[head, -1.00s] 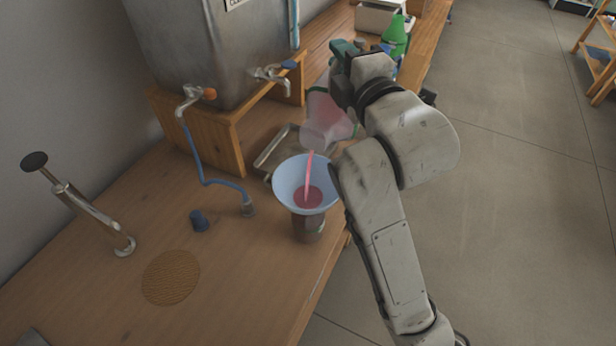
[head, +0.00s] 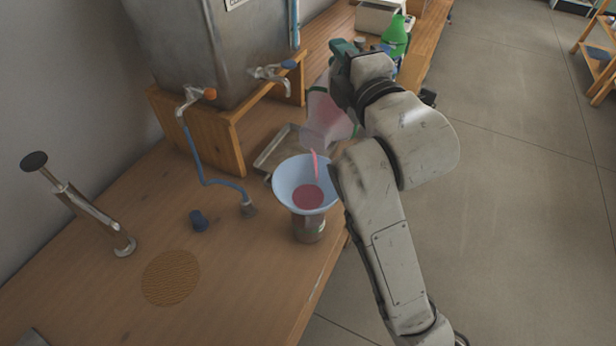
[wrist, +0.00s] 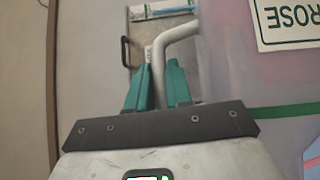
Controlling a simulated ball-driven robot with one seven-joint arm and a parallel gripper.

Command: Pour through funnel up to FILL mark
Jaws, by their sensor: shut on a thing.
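A light blue funnel (head: 283,184) sits in the mouth of a dark bottle (head: 307,230) near the bench's front edge. Pink liquid (head: 307,197) pools in the funnel. My gripper (head: 343,48) is shut on the handle of a clear jug (head: 322,118) with pink liquid inside, tilted above the funnel. A short pink stream (head: 315,164) falls from its lip. In the wrist view the teal fingers (wrist: 158,82) are closed around the pale handle (wrist: 161,55), beside an upside-down ROSE label (wrist: 287,22) and a green line. The FILL mark and the level inside the bottle cannot be made out.
A metal tank (head: 205,50) with taps stands on a wooden stand (head: 225,145); a blue hose (head: 203,165) hangs from it. A shallow tray (head: 268,158) lies behind the funnel. A blue cap (head: 198,220) and a round woven mat (head: 171,278) lie on the bench.

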